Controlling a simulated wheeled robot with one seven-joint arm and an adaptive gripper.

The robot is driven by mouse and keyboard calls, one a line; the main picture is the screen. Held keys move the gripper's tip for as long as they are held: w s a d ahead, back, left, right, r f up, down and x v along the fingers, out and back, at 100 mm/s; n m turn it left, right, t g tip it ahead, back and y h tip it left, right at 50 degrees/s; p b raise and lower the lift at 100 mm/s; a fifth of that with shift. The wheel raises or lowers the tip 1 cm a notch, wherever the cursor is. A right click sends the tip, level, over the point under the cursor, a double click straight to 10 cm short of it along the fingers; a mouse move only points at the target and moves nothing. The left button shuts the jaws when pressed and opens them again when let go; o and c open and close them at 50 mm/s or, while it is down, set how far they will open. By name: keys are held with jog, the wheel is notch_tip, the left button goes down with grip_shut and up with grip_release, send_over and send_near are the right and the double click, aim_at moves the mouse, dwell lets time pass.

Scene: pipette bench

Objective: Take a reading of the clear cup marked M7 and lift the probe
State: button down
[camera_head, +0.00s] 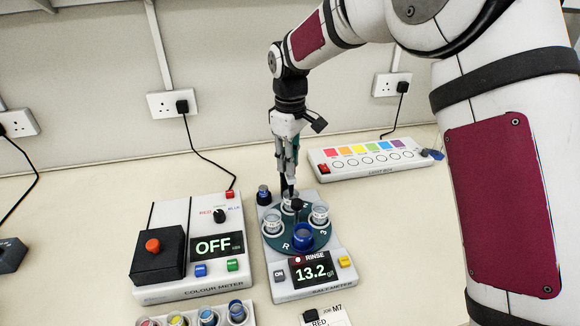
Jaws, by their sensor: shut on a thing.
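The salt meter (310,285) stands on the bench with a green turntable (285,246) that carries clear cups and a blue cup (303,238). One clear cup (272,219) is at the left and one (319,213) at the right; another (290,194) is at the back. Their markings are too small to read, so I cannot tell which is M7. My gripper (287,168) points down above the back cup, shut on the probe, which is mostly hidden by the fingers. I cannot tell whether its tip is in the cup. The display reads RINSE and 13.2.
The colour meter (190,290), reading OFF, stands at the left. A dark-capped vial (264,195) is by the turntable. A box with coloured squares (370,168) lies at the back right. Small coloured pots (208,316) and a card reading M7 (333,316) are in front.

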jog(key=shift+r, duration=1.85)
jog(key=c, duration=1.4)
grip_release()
notch_tip(320, 180, up, 12)
